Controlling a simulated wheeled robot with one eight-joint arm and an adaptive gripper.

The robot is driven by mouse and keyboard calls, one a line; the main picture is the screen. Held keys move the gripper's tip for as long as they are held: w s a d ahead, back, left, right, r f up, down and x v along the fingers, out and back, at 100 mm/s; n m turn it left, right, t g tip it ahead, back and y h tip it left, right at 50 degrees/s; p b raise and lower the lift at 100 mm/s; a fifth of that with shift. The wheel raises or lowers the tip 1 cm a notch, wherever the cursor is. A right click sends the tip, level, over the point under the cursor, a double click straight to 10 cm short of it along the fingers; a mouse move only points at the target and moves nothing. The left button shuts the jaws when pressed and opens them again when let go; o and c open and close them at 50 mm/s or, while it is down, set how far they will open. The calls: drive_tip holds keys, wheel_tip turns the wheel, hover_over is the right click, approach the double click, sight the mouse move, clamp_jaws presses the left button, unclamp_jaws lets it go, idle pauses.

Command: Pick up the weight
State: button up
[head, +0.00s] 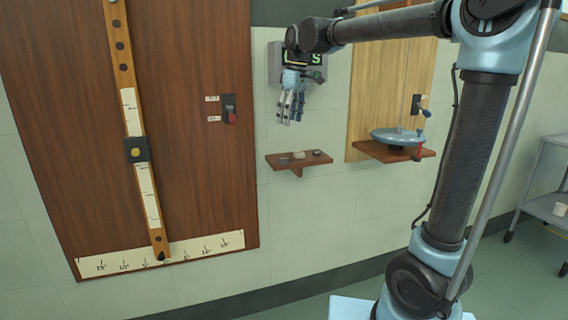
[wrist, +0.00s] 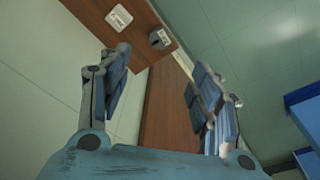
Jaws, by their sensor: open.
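My gripper (head: 290,119) is open and empty, fingers pointing down, in front of the wall above the small wooden shelf (head: 300,168). Small items lie on this shelf, among them a pale one (head: 299,155) and a dark one (head: 317,153). In the wrist view my gripper (wrist: 158,82) has its fingers spread wide with nothing between them. Beyond the fingers, on the shelf, are a grey, round-looking piece (wrist: 159,38), which may be the weight, and a flat white square (wrist: 119,17). I cannot tell for certain which item is the weight.
A lit display box (head: 275,62) is on the wall behind my gripper. To the right, a blue round dish (head: 398,137) stands on another wooden shelf (head: 370,148). A large wooden panel (head: 190,140) with a scaled arm is left. A cart (head: 550,170) stands far right.

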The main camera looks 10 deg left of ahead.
sight(284, 158)
drive_tip(key=f, duration=0.5)
drive_tip(key=a+f, duration=0.1)
drive_tip(key=f, duration=0.4)
drive_tip(key=a+f, duration=0.1)
drive_tip(key=f, duration=0.3)
drive_tip(key=shift+w+f, duration=0.4)
drive_tip(key=c, duration=1.3)
